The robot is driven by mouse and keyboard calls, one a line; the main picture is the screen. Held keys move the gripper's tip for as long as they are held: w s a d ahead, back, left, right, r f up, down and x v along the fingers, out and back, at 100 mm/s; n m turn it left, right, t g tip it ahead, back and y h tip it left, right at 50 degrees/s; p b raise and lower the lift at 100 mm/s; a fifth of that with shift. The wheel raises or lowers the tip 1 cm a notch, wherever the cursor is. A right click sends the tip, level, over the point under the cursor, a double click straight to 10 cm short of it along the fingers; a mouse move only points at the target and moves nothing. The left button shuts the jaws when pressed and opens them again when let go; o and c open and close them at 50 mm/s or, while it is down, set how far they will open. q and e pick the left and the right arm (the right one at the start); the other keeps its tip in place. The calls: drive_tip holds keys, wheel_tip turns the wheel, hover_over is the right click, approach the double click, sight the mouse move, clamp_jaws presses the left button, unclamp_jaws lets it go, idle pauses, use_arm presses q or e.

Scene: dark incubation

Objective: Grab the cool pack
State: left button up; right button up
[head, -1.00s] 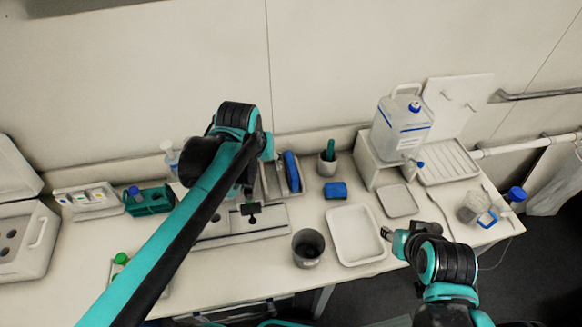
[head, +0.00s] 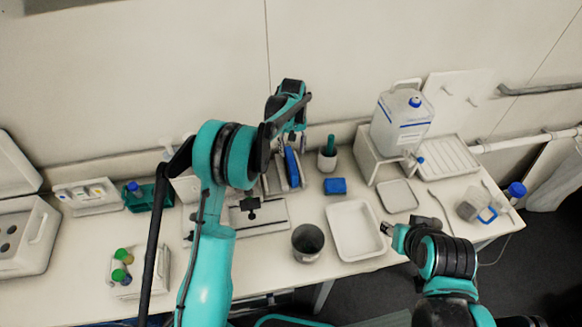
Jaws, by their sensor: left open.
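A long blue pack (head: 292,166), which looks like the cool pack, stands in a narrow grey tray at the back of the bench. A smaller blue block (head: 335,186) lies on the bench to its right. My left gripper (head: 294,143) is open and hangs over the long blue pack, close above its upper end in the picture. Its fingers are small and partly hidden by its wrist, and I cannot tell whether they touch the pack. My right gripper (head: 387,229) is low beside the white tray's right edge, too small to read.
A white tray (head: 355,258), a dark grey cup (head: 307,242) and a mortar with green pestle (head: 327,158) stand nearby. A water container (head: 402,125) sits on a stand to the right. The wall is close behind the bench.

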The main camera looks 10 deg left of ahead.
sight(291, 160)
use_arm(q)
drive_tip(key=f, duration=0.7)
drive_tip(key=shift+w+a, duration=0.2)
drive_tip(key=shift+a, duration=0.05)
drive_tip(key=shift+r, duration=0.15)
clamp_jaws()
